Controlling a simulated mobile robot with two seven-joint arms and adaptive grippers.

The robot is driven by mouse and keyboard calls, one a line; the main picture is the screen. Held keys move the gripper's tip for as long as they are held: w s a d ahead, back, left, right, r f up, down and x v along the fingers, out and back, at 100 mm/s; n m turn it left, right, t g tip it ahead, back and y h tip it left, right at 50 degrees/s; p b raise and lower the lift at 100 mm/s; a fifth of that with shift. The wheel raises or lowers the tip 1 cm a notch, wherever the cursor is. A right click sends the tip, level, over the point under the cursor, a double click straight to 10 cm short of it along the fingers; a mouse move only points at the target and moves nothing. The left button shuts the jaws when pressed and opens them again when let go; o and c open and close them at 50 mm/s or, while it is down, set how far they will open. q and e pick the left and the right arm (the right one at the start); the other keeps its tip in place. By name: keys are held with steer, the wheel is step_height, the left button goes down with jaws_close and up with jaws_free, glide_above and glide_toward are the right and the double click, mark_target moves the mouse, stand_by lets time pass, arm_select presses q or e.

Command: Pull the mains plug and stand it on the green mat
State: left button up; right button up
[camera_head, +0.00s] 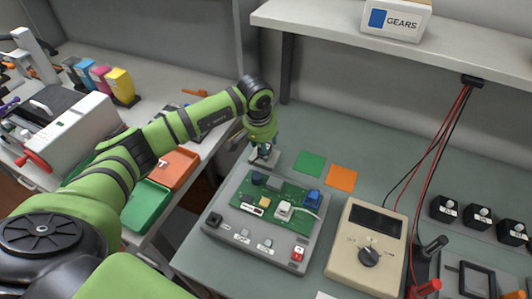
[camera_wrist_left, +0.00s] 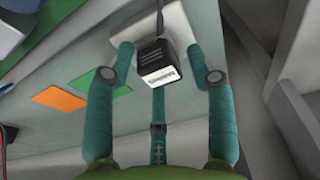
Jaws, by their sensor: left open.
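My left gripper (camera_head: 263,148) points down at the back left of the bench. The left wrist view shows its teal fingers (camera_wrist_left: 160,75) open, with a black plug (camera_wrist_left: 154,52) between them. The plug has a pale labelled end face, and a dark cable runs from its far side. A pale plate (camera_wrist_left: 120,32) lies behind the plug and fingers; it also shows below the gripper in the head view (camera_head: 272,162). I cannot tell whether any finger touches the plug. The green mat (camera_head: 309,164) lies bare to the right of the gripper. My right gripper is out of view.
An orange mat (camera_head: 341,178) lies right of the green one. A grey unit with a circuit board (camera_head: 222,222) stands in front, with a beige meter (camera_head: 365,250) to its right. A shelf (camera_head: 330,32) overhangs the back; red and black leads hang at right.

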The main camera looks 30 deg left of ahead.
arm_select(q)
steer(key=shift+r, duration=0.1)
jaws_close()
steer(key=shift+w+r, duration=0.1)
steer(key=shift+r, duration=0.4)
steer(key=shift+r+p, duration=0.45)
steer(key=shift+r, duration=0.05)
stand_by(0.7)
